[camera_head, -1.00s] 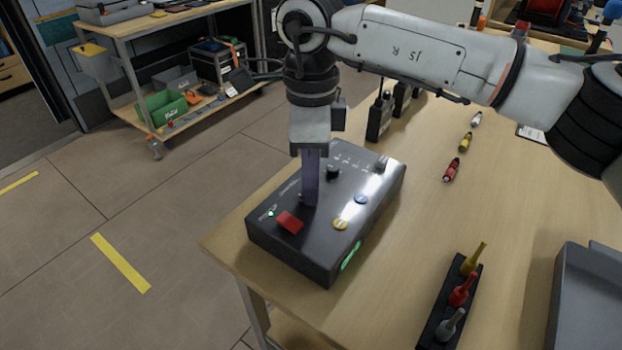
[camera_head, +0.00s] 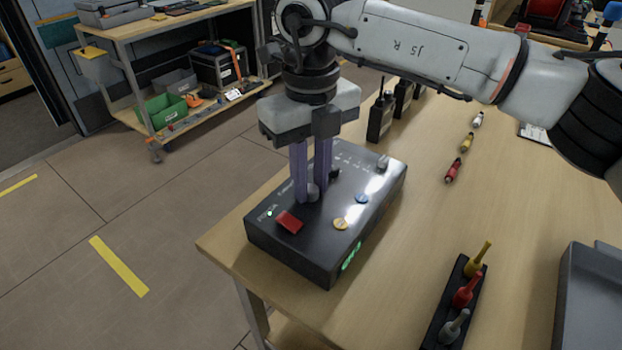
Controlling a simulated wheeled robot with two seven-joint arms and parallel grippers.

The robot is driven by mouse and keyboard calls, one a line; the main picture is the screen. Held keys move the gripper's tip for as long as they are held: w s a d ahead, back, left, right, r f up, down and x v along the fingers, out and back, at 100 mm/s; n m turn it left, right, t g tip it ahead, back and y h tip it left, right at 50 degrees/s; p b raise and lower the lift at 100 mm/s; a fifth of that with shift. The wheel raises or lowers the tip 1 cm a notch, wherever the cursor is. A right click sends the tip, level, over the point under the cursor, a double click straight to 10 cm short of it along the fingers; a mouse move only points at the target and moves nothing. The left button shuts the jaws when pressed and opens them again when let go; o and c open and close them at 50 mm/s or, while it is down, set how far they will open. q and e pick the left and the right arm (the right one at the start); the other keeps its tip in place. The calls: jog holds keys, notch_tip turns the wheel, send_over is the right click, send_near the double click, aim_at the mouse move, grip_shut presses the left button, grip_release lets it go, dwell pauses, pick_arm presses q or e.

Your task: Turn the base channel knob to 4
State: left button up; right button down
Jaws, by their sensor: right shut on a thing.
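The base is a black box (camera_head: 330,250) on the table's near left corner. Its sloped top bears a red switch (camera_head: 289,222), a yellow button (camera_head: 341,224) and a blue button (camera_head: 362,198). A small grey knob (camera_head: 313,191) sits between the two purple fingers of my right gripper (camera_head: 312,196). The gripper points down and is shut on this knob. The fingers hide part of it, and its pointer and number marks are too small to read. A dark knob (camera_head: 335,174) is just behind the fingers. My left gripper is not in view.
A lighter knob (camera_head: 383,163) is at the box's far right. Black radios (camera_head: 380,118) stand behind the box. Small bottle-like pieces (camera_head: 466,142) lie on the table, and a black rack (camera_head: 455,308) holds coloured plugs. A grey tray (camera_head: 590,300) is at right.

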aim_at(310, 188)
jog(key=m, duration=0.4)
jog(key=shift+b, duration=0.3)
jog(key=shift+r+m, duration=0.1)
jog(key=shift+m, duration=1.4)
jog(key=c, duration=1.6)
grip_release()
jog(key=shift+o, duration=0.2)
notch_tip(310, 188, up, 10)
jog(key=shift+r+p, duration=0.15)
jog(key=shift+p, duration=0.25)
